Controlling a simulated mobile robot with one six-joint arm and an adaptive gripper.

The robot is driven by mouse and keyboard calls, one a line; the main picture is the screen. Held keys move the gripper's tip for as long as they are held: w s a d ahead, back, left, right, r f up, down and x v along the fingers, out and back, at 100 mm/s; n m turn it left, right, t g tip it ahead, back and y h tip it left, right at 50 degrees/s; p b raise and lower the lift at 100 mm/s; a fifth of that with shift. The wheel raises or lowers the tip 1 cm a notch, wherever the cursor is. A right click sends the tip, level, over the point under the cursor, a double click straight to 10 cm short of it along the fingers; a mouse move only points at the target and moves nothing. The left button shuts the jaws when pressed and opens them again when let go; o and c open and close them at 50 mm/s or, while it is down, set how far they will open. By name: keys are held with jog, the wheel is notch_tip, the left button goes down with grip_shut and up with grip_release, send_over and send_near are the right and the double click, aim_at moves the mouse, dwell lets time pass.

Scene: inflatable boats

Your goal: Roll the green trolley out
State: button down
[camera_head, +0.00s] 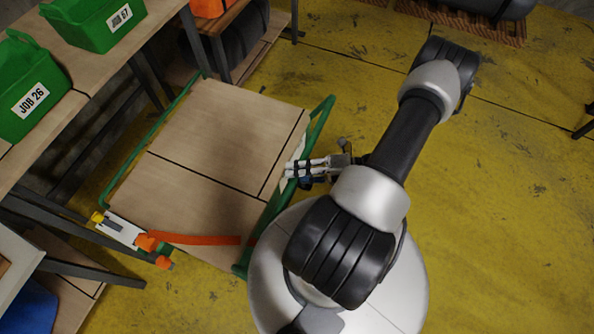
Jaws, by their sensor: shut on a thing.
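The green trolley (222,134) has a wooden deck and green tube rails at its left and right ends. It stands on the yellow floor, with its left part close to the workbench. My gripper (293,171) is shut on the trolley's right green rail, near the middle of that end. The fingers partly hide the rail there. An orange strap (200,239) lies across the deck's front edge, running from a white and orange fitting (122,230) at the front left corner. The wheels are hidden.
A wooden workbench (95,65) on dark legs stands at left, carrying green bins (92,22) labelled JOB 67 and JOB 26. Bench legs (75,268) come close to the trolley's front left corner.

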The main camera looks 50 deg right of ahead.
jog(key=shift+s+d, duration=0.1)
jog(key=shift+s, duration=0.1)
dwell(0.3)
jog(key=c, duration=1.9)
grip_release()
jog(key=o, duration=0.3)
jog(key=shift+s+d, duration=0.1)
jog(key=shift+s, duration=0.1)
jog(key=shift+o, duration=0.8)
jog(key=shift+w, duration=0.1)
jog(key=v, duration=1.2)
